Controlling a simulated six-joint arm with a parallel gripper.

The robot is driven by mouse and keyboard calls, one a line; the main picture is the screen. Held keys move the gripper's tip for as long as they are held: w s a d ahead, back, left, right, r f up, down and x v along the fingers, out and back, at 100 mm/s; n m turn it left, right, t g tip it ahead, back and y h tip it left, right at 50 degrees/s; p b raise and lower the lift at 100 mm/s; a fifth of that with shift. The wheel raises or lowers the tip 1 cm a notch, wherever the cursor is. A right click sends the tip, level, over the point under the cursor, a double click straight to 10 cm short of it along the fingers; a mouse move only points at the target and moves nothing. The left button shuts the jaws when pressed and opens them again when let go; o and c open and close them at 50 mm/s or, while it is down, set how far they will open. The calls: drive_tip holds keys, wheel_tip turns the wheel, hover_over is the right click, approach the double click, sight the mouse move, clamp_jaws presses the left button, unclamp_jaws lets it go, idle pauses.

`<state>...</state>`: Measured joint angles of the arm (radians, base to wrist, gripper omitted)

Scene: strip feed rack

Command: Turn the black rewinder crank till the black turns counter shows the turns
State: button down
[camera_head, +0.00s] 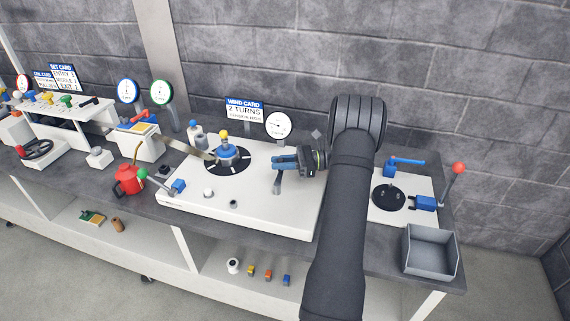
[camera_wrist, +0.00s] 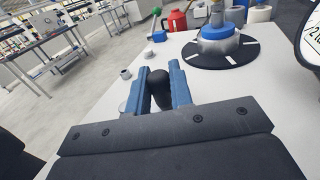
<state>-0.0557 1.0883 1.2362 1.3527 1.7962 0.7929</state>
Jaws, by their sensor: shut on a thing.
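My gripper (camera_head: 282,163) is over the right part of the white machine deck, its blue fingers pointing left. In the wrist view the fingers (camera_wrist: 160,90) are closed around the black crank knob (camera_wrist: 159,92). In the head view the fingers hide the knob; a grey crank piece (camera_head: 277,185) shows just below them. The turns counter (camera_head: 278,125) is a round white dial with a dark rim behind the gripper; its reading is too small to tell. Part of a dial face also shows at the right edge of the wrist view (camera_wrist: 313,40).
The wind card (camera_head: 245,109) reads 2 TURNS. A blue-and-grey hub with a yellow top (camera_head: 228,153) sits on a black disc left of my gripper. A red can (camera_head: 128,180) stands left of the deck. A grey bin (camera_head: 430,252) and red-knobbed lever (camera_head: 457,169) are at right.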

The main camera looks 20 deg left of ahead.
drive_tip(key=shift+s+a+n+g+h, duration=0.1)
drive_tip(key=shift+a+n+g+h, duration=0.35)
drive_tip(key=shift+n+g, duration=0.4)
drive_tip(key=shift+s+a+n+g+h, duration=0.1)
drive_tip(key=shift+a+n+g+h, duration=0.35)
drive_tip(key=shift+g, duration=0.7)
drive_tip(key=shift+n, duration=0.3)
drive_tip(key=c, duration=1.3)
unclamp_jaws()
drive_tip(key=shift+d, duration=0.1)
drive_tip(key=shift+d, duration=0.1)
